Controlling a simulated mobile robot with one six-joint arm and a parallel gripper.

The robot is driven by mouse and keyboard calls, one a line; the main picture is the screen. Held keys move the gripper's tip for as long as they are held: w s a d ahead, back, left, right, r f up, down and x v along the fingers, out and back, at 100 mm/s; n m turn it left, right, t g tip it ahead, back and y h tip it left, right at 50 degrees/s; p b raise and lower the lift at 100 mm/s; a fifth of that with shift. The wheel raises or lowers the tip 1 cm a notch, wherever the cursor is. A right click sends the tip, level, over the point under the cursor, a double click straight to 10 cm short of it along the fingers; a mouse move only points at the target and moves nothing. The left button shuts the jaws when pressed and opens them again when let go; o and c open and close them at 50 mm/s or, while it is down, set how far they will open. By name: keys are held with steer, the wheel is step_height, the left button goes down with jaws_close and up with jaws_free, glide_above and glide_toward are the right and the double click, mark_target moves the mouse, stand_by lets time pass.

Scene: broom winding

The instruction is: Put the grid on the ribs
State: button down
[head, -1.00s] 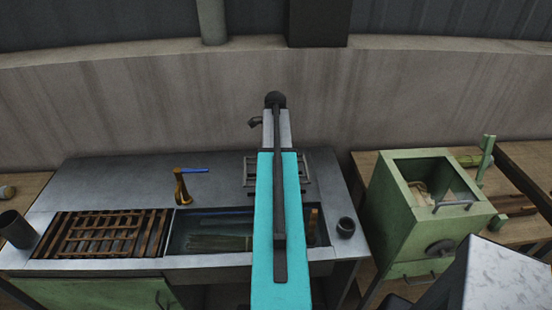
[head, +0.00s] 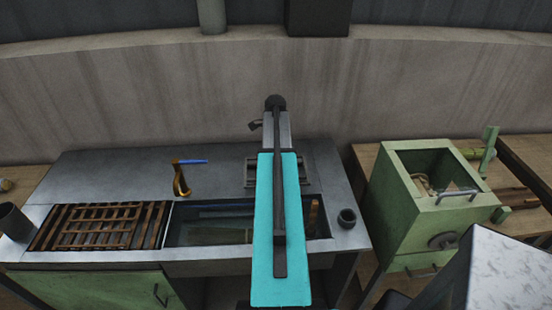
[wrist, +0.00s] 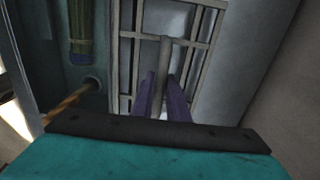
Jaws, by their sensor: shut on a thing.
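A grey metal grid (head: 251,171) shows on both sides of my teal arm at the back of the steel counter, right of the middle. In the wrist view the grid (wrist: 126,62) fills the centre, with straight bars and a frame. The purple jaws of my gripper (wrist: 163,88) are shut on a grey bar that stands out from it. In the head view my arm hides the gripper and the grid's middle. I cannot tell whether the grid touches the counter. Brown ribs (head: 47,230) lie side by side at the counter's left, with a brown lattice (head: 100,224) over them.
A sink (head: 185,236) with a green bundle (wrist: 79,38) lies between the ribs and my arm. A brass tap (head: 181,181) with a blue lever stands behind it. A green box (head: 420,215) stands farther right.

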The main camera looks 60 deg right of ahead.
steer(key=shift+f, duration=0.5)
stand_by(0.4)
steer(key=c, duration=1.6)
jaws_free()
steer(key=shift+c, duration=0.2)
step_height(320, 180, up, 14)
steer(key=b, duration=0.4)
steer(key=shift+f, duration=0.1)
